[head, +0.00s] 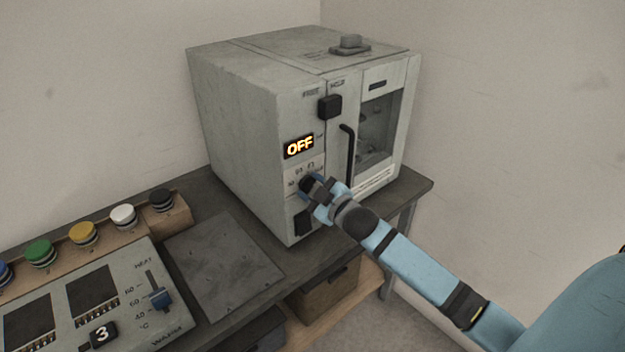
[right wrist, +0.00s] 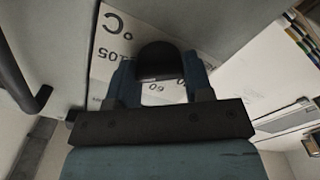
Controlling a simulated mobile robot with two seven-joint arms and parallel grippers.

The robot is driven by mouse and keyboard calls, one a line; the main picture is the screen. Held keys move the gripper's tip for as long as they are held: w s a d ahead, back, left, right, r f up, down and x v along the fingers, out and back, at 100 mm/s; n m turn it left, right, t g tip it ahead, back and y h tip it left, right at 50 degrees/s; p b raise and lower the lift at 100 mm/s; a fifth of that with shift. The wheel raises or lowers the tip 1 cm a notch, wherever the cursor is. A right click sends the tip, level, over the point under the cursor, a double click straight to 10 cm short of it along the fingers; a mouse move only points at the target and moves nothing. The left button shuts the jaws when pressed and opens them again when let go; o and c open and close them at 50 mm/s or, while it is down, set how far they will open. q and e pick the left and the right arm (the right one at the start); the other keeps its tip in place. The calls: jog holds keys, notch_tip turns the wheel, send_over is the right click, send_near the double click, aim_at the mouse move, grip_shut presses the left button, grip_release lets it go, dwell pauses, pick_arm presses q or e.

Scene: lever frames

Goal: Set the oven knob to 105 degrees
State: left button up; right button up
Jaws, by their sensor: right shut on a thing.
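The oven (head: 240,110) is a grey box standing on the bench at the back. Its display (head: 299,147) reads OFF in orange. My right gripper (head: 316,190) is at the oven's front panel below the display, shut on the dark oven knob (head: 307,183). In the right wrist view the black knob (right wrist: 157,60) sits between the two blue fingers of my right gripper (right wrist: 160,85). The dial plate (right wrist: 112,50) shows °C, 105 and 60 markings. The knob's pointer is hidden, so its setting cannot be read. My left gripper is not in view.
The oven door has a black handle (head: 348,155) right of the knob, and a dark square (head: 302,222) sits below it. A warmer panel (head: 130,296) with a blue slider (head: 160,299) and several coloured buttons are at left. A grey plate (head: 222,265) lies between.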

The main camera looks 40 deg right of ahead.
jog(key=shift+r+m+p, duration=0.15)
jog(key=shift+m+p, duration=0.35)
jog(key=shift+m, duration=0.2)
jog(key=shift+m+p, duration=0.45)
jog(key=shift+m, duration=0.55)
jog(key=o, duration=0.9)
jog(key=shift+s, duration=0.1)
jog(key=shift+s+f, duration=0.2)
jog(key=shift+s, duration=0.1)
jog(key=s, duration=0.8)
jog(key=s+d+b, duration=0.1)
jog(key=s, duration=0.4)
jog(key=shift+r, duration=0.1)
